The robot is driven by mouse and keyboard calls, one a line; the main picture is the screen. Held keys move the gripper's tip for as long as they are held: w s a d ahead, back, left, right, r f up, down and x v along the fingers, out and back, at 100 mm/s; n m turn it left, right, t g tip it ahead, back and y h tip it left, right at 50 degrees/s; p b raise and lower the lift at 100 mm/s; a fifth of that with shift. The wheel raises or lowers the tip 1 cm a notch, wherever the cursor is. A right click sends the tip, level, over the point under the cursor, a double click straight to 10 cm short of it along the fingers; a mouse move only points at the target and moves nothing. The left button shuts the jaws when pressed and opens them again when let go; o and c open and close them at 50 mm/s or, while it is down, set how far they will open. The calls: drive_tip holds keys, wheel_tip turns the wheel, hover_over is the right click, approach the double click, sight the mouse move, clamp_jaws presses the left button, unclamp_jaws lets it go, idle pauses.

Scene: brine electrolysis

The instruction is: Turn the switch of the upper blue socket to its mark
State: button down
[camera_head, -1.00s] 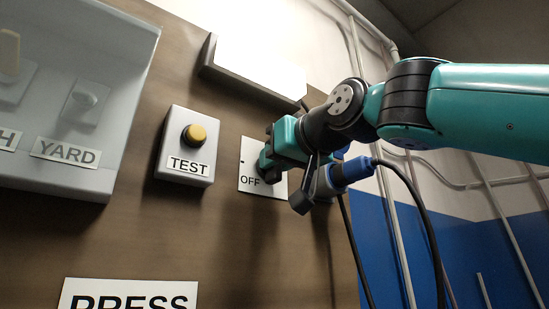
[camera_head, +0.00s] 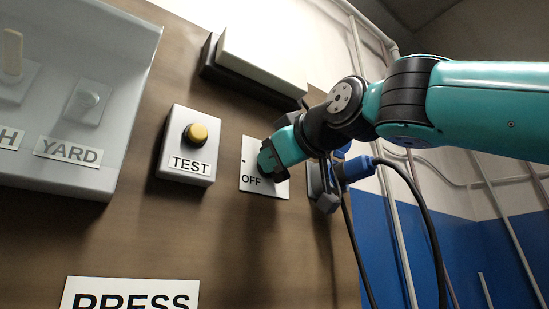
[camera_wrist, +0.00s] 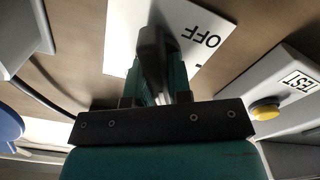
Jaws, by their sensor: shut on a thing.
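A white plate marked OFF (camera_head: 252,180) is on the brown panel, and it also shows in the wrist view (camera_wrist: 120,35). My gripper (camera_head: 268,160) is at this plate, its jaws shut on the switch there. A small mark shows near the plate's upper left edge. A grey socket with a blue plug (camera_head: 357,168) is just right of the plate, partly behind my gripper.
A TEST box (camera_head: 188,146) with a yellow button (camera_head: 195,134) is close left of the plate. A clear-covered case marked YARD (camera_head: 68,150) is farther left. A long box (camera_head: 262,66) is above. A black cable (camera_head: 418,205) hangs from the blue plug.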

drive_tip(key=n, duration=0.5)
drive_tip(key=shift+a+f+n, duration=0.15)
drive_tip(key=shift+f+n, duration=0.05)
drive_tip(key=shift+n, duration=0.1)
drive_tip(key=n, duration=0.5)
drive_tip(key=shift+s+f+n, duration=0.1)
drive_tip(key=shift+f+n, duration=0.1)
drive_tip(key=shift+n, duration=0.2)
drive_tip(key=c, duration=1)
unclamp_jaws()
drive_tip(key=shift+c, duration=0.2)
drive_tip(key=b+v, duration=0.6)
drive_tip(key=v, duration=1.1)
drive_tip(key=shift+s, duration=0.2)
